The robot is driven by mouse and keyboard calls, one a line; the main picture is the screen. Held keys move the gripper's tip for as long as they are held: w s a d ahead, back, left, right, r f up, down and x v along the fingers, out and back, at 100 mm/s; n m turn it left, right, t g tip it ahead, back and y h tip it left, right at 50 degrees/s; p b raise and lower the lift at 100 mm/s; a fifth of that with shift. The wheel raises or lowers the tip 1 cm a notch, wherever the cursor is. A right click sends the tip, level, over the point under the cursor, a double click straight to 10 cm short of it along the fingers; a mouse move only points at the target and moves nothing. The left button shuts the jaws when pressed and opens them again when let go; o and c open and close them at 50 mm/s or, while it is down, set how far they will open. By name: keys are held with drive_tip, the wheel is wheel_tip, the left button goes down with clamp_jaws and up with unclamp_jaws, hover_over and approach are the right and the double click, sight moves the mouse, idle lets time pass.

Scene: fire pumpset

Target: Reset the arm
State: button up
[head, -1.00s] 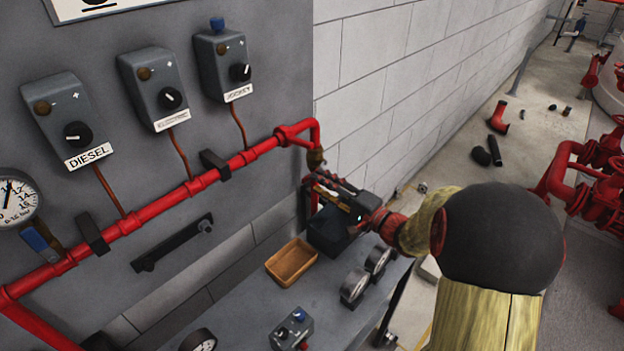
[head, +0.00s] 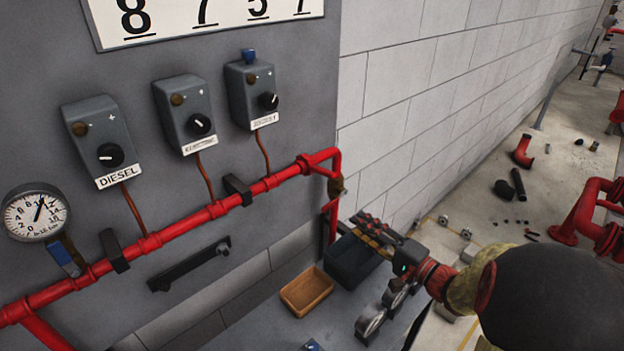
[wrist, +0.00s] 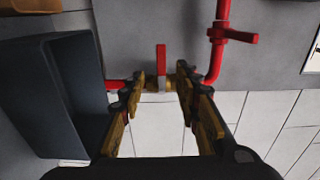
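My gripper (head: 372,230) is at the lower right of the head view, at the end of my arm. It appears over the dark bin (head: 350,265) and is apart from the red pipe (head: 215,210). In the wrist view the two brass-coloured fingers of my gripper (wrist: 161,82) stand apart with nothing held between them. A valve with a red handle (wrist: 161,60) shows beyond the gap, against the grey panel. The brass valve (head: 337,187) at the pipe's right end is beyond my gripper. Part of my arm runs off the lower right of the head view.
A brown tray (head: 307,292) and gauges (head: 371,321) are on the grey bench. The panel carries several switch boxes, a pressure gauge (head: 35,212) and a black handle (head: 190,265). A white block wall (head: 420,90) stands behind. Loose pipe parts (head: 518,184) lie on the floor.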

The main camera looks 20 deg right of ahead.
drive_tip(key=s+a+r+n+g+y+p, duration=0.15)
drive_tip(key=s+a+n+g, duration=0.35)
drive_tip(key=a, duration=0.6)
drive_tip(key=s+a+r+n+g+y+p, duration=0.1)
drive_tip(key=s+a+r+n+g+p, duration=0.2)
drive_tip(key=s+a+g, duration=0.6)
drive_tip(key=s+a+r+n+h+p, duration=0.1)
drive_tip(key=s+a+r+n+h, duration=0.1)
drive_tip(key=s+n+h, duration=0.25)
drive_tip(key=d+r+n+t+h+p, duration=0.1)
drive_tip(key=d+r+t+h, duration=0.1)
drive_tip(key=d+r+h, duration=0.2)
wheel_tip(320, 180, up, 2)
drive_tip(key=shift+s+d+r+t+p, duration=0.1)
drive_tip(key=shift+s+d+t+p, duration=0.25)
drive_tip(key=shift+s+d, duration=0.15)
